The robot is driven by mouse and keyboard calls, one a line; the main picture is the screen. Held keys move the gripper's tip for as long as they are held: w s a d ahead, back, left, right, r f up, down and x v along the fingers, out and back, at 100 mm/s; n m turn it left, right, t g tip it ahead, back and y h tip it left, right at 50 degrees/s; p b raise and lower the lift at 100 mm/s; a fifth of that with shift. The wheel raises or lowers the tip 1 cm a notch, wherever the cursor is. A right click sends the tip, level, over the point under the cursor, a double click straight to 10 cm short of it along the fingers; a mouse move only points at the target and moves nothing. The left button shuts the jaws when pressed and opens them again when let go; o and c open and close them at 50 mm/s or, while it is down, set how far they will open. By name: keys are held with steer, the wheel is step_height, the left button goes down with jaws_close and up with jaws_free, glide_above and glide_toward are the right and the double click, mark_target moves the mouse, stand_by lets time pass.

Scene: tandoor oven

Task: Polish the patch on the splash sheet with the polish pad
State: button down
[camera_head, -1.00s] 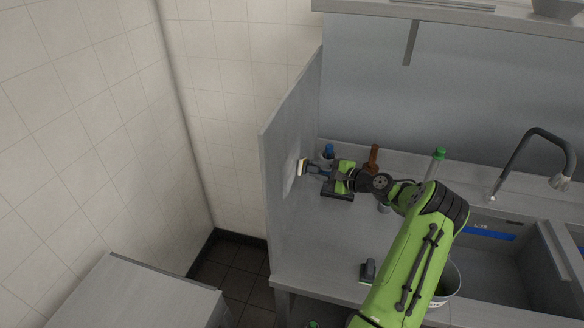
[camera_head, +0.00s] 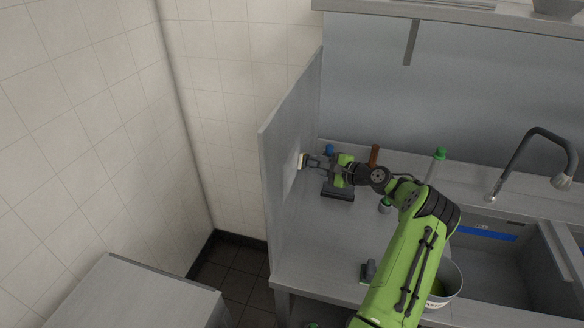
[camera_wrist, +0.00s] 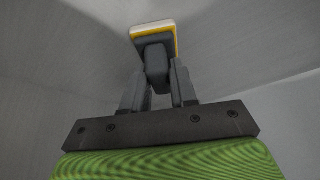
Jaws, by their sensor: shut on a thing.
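The polish pad (camera_head: 301,161) has a pale face, a yellow layer and a grey handle; it also shows in the wrist view (camera_wrist: 153,29). My gripper (camera_head: 313,162) is shut on the handle, and its fingers show in the wrist view (camera_wrist: 158,88). The pad's pale face is turned to the splash sheet (camera_head: 284,130), the upright grey panel at the left end of the counter. The pad is at or very close to the sheet; I cannot tell whether it touches. A faint pale patch (camera_head: 292,168) shows on the sheet beside the pad, partly hidden by it.
A blue-capped bottle (camera_head: 329,149), a brown bottle (camera_head: 374,155) and a green-capped bottle (camera_head: 438,158) stand at the back of the counter. A dark hand tool (camera_head: 368,270) and a bucket (camera_head: 450,284) are nearer the front. The sink and tap (camera_head: 520,150) are right.

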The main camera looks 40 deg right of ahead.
steer(key=s+a, duration=0.1)
steer(key=a, duration=0.1)
steer(key=s+a+p, duration=0.1)
steer(key=s+a, duration=0.1)
stand_by(0.4)
steer(key=w+d, duration=0.1)
steer(key=w+d+b, duration=0.1)
steer(key=d, duration=0.1)
steer(key=shift+w+d, duration=0.15)
steer(key=shift+w, duration=0.15)
steer(key=shift+w+d, duration=0.25)
steer(key=shift+d, duration=0.1)
steer(key=shift+a, duration=0.1)
steer(key=shift+s+a+p, duration=0.35)
steer(key=shift+s+a, duration=1.25)
steer(key=shift+a, duration=0.3)
